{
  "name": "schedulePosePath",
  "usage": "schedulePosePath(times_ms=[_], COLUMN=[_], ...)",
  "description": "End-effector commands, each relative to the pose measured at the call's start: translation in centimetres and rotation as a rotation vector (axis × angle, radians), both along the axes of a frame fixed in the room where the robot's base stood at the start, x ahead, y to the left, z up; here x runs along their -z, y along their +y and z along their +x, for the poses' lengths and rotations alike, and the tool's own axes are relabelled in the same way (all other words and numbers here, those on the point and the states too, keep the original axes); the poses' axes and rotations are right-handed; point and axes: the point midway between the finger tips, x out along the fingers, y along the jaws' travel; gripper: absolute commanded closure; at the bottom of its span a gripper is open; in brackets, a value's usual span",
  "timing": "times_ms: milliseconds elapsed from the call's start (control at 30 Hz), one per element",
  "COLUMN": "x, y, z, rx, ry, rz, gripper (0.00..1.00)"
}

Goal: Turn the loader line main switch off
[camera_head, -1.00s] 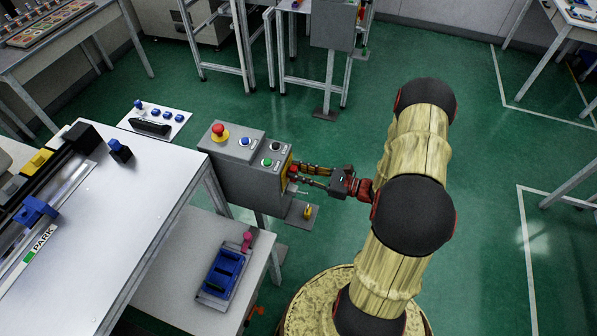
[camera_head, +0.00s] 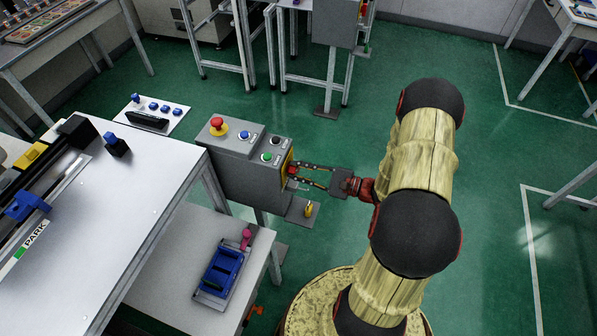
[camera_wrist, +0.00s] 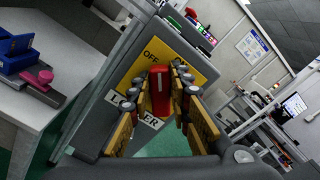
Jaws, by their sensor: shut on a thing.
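The loader line main switch has a red handle (camera_wrist: 159,92) on a yellow plate (camera_wrist: 143,70) on the side of a grey control box (camera_head: 238,180). The plate reads OFF at its upper left in the wrist view, and a white LOADER label (camera_wrist: 122,103) sits below. My gripper (camera_head: 294,174) reaches the box's right side from the right. In the wrist view its fingers (camera_wrist: 164,75) lie on either side of the red handle and are shut on it. The handle stands upright in that tilted view. The fingers hide parts of the plate, and I cannot tell exactly which mark the handle points to.
The box top carries a red emergency button (camera_head: 217,126) and blue, green and black buttons. A small ledge with a yellow part (camera_head: 309,209) juts out below my gripper. A white table (camera_head: 130,200) stands left, with a blue tray (camera_head: 222,271) lower down.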

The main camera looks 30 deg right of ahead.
Motion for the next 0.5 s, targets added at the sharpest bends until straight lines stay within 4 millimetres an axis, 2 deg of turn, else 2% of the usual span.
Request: schedulePosePath(times_ms=[500], x=[1.07], y=[0.40], z=[-0.31], rx=[-0.001], ry=[-0.300], rz=[-0.385], gripper=[1.00])
